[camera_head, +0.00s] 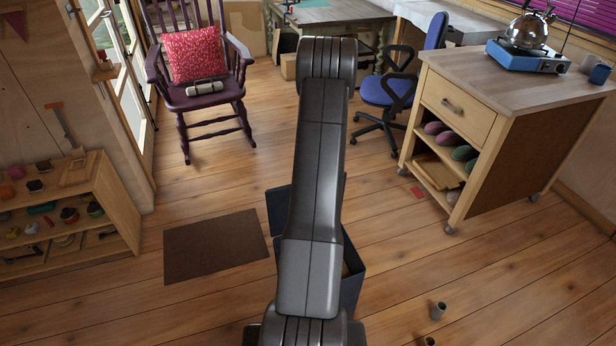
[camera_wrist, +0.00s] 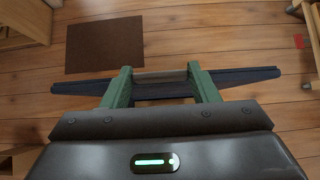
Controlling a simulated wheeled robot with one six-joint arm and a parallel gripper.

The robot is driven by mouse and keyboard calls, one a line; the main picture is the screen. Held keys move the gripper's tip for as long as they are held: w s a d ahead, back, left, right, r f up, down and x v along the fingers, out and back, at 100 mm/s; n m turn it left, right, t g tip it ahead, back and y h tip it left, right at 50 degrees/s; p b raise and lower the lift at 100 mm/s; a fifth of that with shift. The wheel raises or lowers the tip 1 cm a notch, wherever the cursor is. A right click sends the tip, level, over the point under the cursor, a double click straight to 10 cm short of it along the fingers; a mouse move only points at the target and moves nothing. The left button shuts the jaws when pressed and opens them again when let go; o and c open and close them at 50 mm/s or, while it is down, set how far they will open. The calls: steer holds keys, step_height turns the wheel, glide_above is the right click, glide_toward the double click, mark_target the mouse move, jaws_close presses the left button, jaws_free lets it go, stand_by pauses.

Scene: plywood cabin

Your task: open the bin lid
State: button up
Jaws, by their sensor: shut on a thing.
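The dark blue bin (camera_head: 353,288) stands on the plank floor, largely hidden behind my arm in the head view. Its lid (camera_head: 277,210) shows as a dark blue panel left of my arm, raised at the bin's far side. Part of the bin's open inside shows right of my arm. In the wrist view the lid (camera_wrist: 240,78) is a thin, nearly edge-on strip. My gripper (camera_wrist: 162,75) has its green fingers on either side of a grey bar, which looks like the lid's handle (camera_wrist: 160,77), and is shut on it. The head view hides my gripper.
A brown mat (camera_head: 216,246) lies left of the bin. A wheeled wooden cabinet (camera_head: 500,130) stands right, a low shelf (camera_head: 110,210) left. Floor between bin and cabinet is mostly clear.

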steer(key=shift+w+r, duration=0.15)
steer(key=shift+r, duration=0.05)
steer(key=o, duration=1.3)
steer(key=shift+c, duration=0.2)
steer(key=shift+o, duration=0.7)
steer(key=shift+f, duration=0.1)
steer(key=v, duration=1.4)
steer(key=shift+f, duration=0.1)
steer(key=x, duration=1.3)
steer(key=shift+w+f, duration=0.2)
steer(key=shift+f, duration=0.1)
steer(key=shift+a, duration=0.1)
